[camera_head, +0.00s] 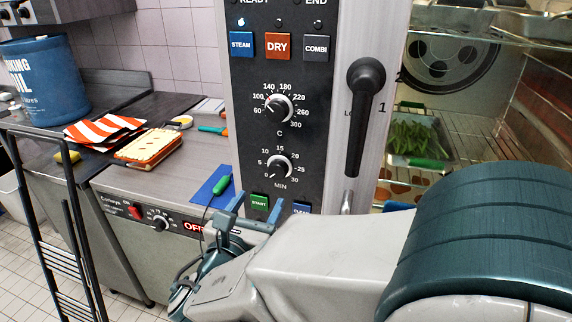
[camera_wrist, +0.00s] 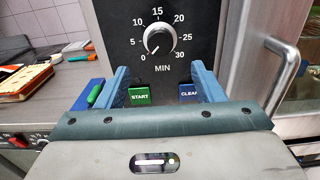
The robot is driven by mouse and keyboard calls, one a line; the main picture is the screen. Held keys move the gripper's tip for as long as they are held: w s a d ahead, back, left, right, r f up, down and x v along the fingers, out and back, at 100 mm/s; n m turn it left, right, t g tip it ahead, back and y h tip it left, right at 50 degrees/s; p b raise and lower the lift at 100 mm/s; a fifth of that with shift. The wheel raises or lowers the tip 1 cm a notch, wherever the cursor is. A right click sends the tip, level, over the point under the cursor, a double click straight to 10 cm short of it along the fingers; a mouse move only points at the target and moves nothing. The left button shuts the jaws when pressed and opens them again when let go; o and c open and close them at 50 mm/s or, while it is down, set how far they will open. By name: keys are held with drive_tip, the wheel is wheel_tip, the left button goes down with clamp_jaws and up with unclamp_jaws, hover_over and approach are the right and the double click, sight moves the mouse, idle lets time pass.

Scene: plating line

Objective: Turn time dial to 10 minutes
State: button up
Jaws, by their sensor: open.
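The time dial (camera_head: 279,167) is a round black knob with a silver face, marked 0 to 30 MIN, on the black oven panel below the temperature dial (camera_head: 278,108). In the wrist view the time dial (camera_wrist: 159,40) is upper centre, and its pointer line aims lower left, near 0. My gripper (camera_head: 256,207) is below the dial in the head view. In the wrist view its two blue fingers (camera_wrist: 164,75) are wide apart, with nothing between them but the panel behind. The green START button (camera_wrist: 139,96) and blue CLEAR button (camera_wrist: 188,93) show between the fingers.
The oven door handle (camera_head: 365,115) stands out right of the panel. A blue board with a green-handled tool (camera_head: 222,185) lies on the counter left of the panel. Striped cloths (camera_head: 104,130) and a blue bucket (camera_head: 45,80) are farther left. A tray of greens (camera_head: 415,138) sits inside the oven.

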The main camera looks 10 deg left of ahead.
sight(276, 173)
drive_tip(key=w, duration=0.6)
drive_tip(key=w+p, duration=0.1)
drive_tip(key=w, duration=0.2)
drive_tip(key=shift+w+d, duration=0.3)
drive_tip(key=shift+d, duration=0.1)
drive_tip(key=c, duration=1)
